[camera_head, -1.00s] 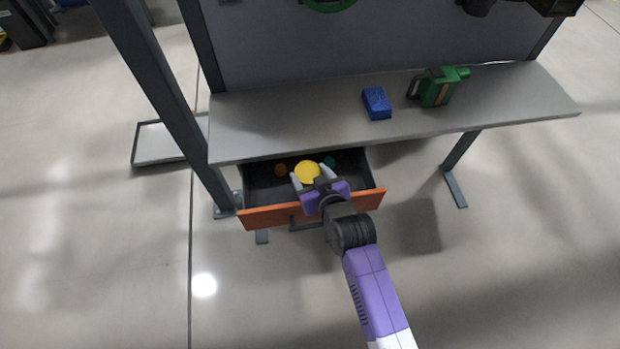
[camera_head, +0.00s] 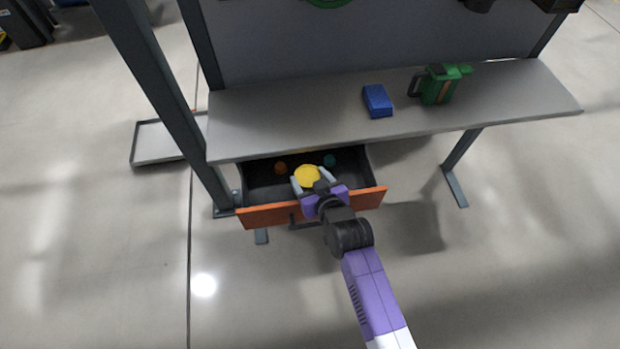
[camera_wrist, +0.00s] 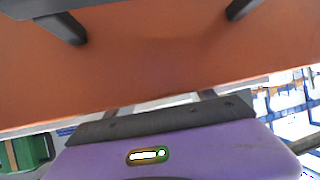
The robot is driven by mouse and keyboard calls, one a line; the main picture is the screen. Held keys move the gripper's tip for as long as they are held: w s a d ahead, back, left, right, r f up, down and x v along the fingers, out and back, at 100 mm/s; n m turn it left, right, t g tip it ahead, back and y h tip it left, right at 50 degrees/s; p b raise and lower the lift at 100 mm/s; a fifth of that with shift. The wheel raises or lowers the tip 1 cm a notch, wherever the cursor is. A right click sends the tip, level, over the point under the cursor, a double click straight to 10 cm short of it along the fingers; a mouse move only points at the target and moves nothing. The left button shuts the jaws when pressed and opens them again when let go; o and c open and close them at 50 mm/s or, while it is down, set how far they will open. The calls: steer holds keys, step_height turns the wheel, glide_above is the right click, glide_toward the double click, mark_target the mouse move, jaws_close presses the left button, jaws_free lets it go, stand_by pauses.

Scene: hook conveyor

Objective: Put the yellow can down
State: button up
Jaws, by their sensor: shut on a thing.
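The yellow can (camera_head: 307,175) shows its round yellow top in the head view. My gripper (camera_head: 309,182) is shut on it, with a pale finger on either side. The can is over or in the open drawer (camera_head: 262,187) under the table; I cannot tell whether its base touches the drawer floor. The wrist view shows the drawer's orange front (camera_wrist: 150,65) close by, with its dark handle posts. The can and fingertips do not show there.
The drawer also holds an orange round thing (camera_head: 280,168) and a teal one (camera_head: 329,160), either side of the can. On the tabletop (camera_head: 290,122) are a blue box (camera_head: 377,101) and a green jug-like thing (camera_head: 440,85). The table edge overhangs the drawer's back.

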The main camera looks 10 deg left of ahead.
steer(key=o, duration=1.8)
steer(key=shift+s+f, duration=0.2)
steer(key=shift+f, duration=0.15)
steer(key=shift+r, duration=0.1)
steer(key=shift+r+p, duration=0.3)
steer(key=shift+p, duration=0.05)
steer(key=v, duration=1.2)
steer(key=shift+r, duration=0.45)
steer(key=shift+w+d, duration=0.1)
